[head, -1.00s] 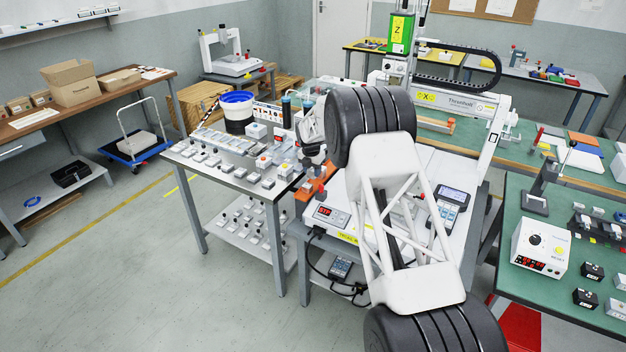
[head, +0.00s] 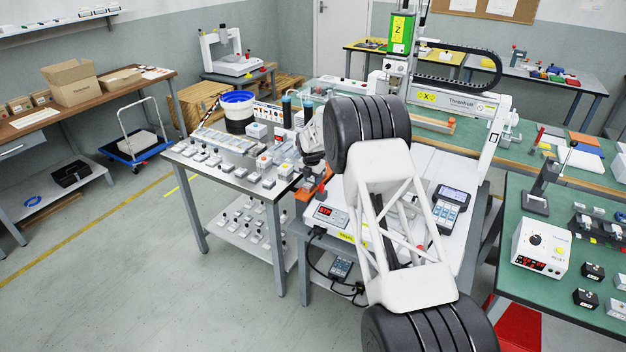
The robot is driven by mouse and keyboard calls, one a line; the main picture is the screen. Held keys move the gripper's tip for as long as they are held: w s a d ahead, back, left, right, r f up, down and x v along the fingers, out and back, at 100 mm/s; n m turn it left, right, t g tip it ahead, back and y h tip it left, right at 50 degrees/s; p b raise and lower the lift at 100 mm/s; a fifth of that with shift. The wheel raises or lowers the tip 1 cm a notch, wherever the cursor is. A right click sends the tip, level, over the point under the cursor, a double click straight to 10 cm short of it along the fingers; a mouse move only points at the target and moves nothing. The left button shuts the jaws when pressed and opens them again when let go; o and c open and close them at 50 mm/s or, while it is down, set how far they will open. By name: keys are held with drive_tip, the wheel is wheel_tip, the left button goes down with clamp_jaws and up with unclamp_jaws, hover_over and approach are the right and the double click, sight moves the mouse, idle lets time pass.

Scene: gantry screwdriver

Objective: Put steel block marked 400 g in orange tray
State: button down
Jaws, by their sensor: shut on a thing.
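My gripper (head: 313,161) is at the end of my arm, over the right end of the steel-topped side table and beside the gantry machine. It is small and partly hidden by my own arm. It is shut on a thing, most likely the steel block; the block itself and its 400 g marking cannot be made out. An orange piece (head: 305,190), possibly the orange tray, lies just below my gripper at the left edge of the machine's table. My gripper and arm cover part of it, and its inside cannot be seen.
The side table (head: 217,175) holds several small blocks and a white bucket with a blue rim (head: 238,111). A red-display controller (head: 328,214) stands close to the orange piece. The gantry (head: 460,98) rises behind my arm. A green bench (head: 520,290) stands at right.

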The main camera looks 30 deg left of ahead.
sight(312, 179)
drive_tip(key=shift+f, duration=0.55)
drive_tip(key=shift+f, duration=0.25)
drive_tip(key=c, duration=1.1)
unclamp_jaws()
drive_tip(key=shift+s+f, duration=0.1)
drive_tip(key=shift+f, duration=0.05)
drive_tip(key=o, duration=0.4)
drive_tip(key=shift+d+f, duration=0.15)
drive_tip(key=shift+f, duration=0.1)
drive_tip(key=shift+r, duration=0.8)
drive_tip(key=r, duration=0.4)
drive_tip(key=s+r, duration=0.1)
drive_tip(key=r, duration=0.7)
drive_tip(key=shift+s+r, duration=0.15)
drive_tip(key=shift+r, duration=0.15)
drive_tip(key=shift+r, duration=0.1)
